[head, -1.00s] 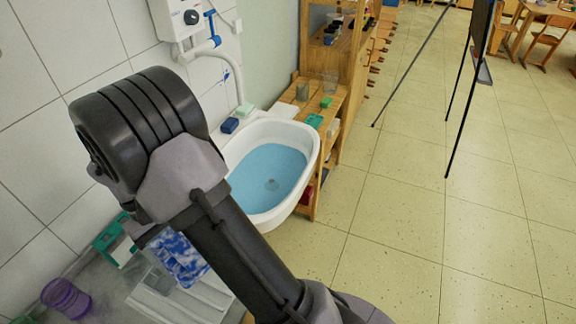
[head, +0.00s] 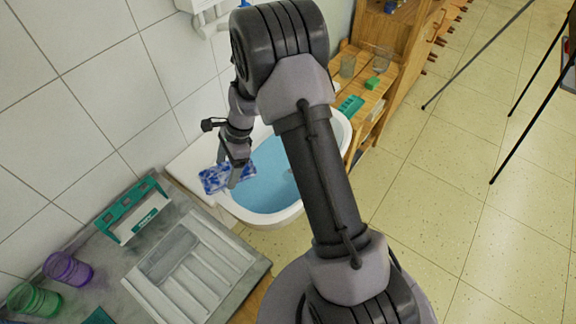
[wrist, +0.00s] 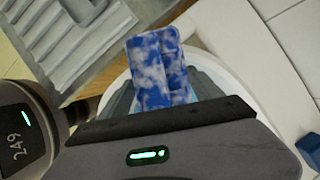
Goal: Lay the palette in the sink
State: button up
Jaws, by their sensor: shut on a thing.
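The palette (head: 214,179) is a flat rectangular piece with a blue and white mottled pattern and shallow wells. My gripper (head: 236,172) is shut on it and holds it over the near left rim of the sink. The palette also shows in the wrist view (wrist: 157,68), sticking out beyond the gripper, whose fingertips are partly hidden by its own housing. The sink (head: 272,212) is a white basin with a blue inside, partly hidden behind my arm. It shows below the palette in the wrist view (wrist: 205,65).
A grey counter (head: 108,268) left of the sink holds a grey compartment tray (head: 185,268), a green and white holder (head: 135,215), a purple cup (head: 68,268) and a green cup (head: 32,300). A wooden shelf (head: 372,95) stands beyond the sink.

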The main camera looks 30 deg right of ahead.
aim_at(264, 189)
jog(key=d+f+m, duration=0.1)
jog(key=m, duration=0.1)
jog(key=w+d+m+t, duration=0.1)
jog(key=d+m, duration=0.1)
jog(key=d+f+m+t, duration=0.1)
jog(key=m, duration=0.1)
jog(key=shift+w+d+f+h+b, duration=0.15)
jog(key=shift+w+f+h+b, duration=0.2)
jog(key=shift+w+h, duration=0.05)
jog(key=d+f+m+b, duration=0.2)
jog(key=f+b, duration=0.1)
jog(key=f, duration=0.2)
jog(key=s+d+f+m+t+h+b, duration=0.1)
jog(key=d+f+m+b, duration=0.1)
jog(key=f, duration=0.4)
jog(key=s+d+f+m+h+b, duration=0.1)
jog(key=d+f+m+b, duration=0.1)
jog(key=f+b, duration=0.3)
jog(key=shift+d+f+m+t, duration=0.3)
jog(key=shift+d+m, duration=0.1)
jog(key=shift+d, duration=0.15)
jog(key=shift+c, duration=0.6)
jog(key=shift+r, duration=0.15)
jog(key=shift+f, duration=0.2)
jog(key=o, duration=1.5)
